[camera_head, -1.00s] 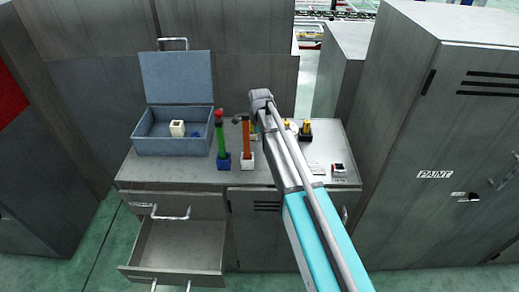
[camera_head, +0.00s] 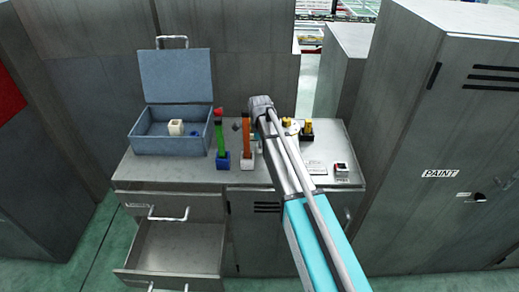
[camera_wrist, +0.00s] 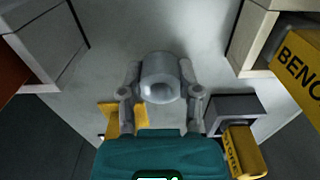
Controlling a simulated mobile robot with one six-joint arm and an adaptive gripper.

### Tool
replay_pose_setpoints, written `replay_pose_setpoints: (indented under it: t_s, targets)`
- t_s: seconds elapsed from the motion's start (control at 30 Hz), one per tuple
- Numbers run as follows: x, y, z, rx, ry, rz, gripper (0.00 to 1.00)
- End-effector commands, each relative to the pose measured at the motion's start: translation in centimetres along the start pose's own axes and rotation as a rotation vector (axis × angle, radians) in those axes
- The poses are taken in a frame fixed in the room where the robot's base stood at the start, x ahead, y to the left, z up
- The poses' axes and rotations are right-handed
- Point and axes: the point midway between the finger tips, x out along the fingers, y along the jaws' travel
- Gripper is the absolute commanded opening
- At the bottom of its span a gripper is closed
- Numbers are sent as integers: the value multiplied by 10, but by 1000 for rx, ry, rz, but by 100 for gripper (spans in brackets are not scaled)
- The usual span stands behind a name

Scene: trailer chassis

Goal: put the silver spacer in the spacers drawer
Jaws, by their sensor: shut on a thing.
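The silver spacer (camera_wrist: 160,72) is a short grey hollow cylinder in the wrist view. My gripper (camera_wrist: 162,92) is shut on it, one finger on each side. In the head view the spacer cannot be made out, and my arm hides most of the gripper. A drawer (camera_head: 178,248) at the lower left of the grey cabinet is pulled open and looks empty. The drawer above it (camera_head: 185,205) is shut. Their labels are too small to read, so I cannot tell which is the spacers drawer.
On the worktop (camera_head: 185,172) stand an open blue box (camera_head: 150,145) with a white block (camera_head: 176,127), a green-handled tool (camera_head: 221,140) and an orange-handled tool (camera_head: 246,135) in holders. A paint cabinet (camera_head: 455,130) stands at the right.

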Motion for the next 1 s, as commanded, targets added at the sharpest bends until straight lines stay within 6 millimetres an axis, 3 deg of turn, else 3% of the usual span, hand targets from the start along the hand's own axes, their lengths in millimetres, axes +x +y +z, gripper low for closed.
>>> replay_pose_setpoints:
  t_s: [0.43, 0.47, 0.63, 1.0]
  targets:
    - [4, 0, -1, 1, 0, 0, 0]
    - [4, 0, -1, 1, 0, 0, 46]
    - [3, 0, -1, 1, 0, 0, 78]
    - [2, 0, -1, 1, 0, 0, 78]
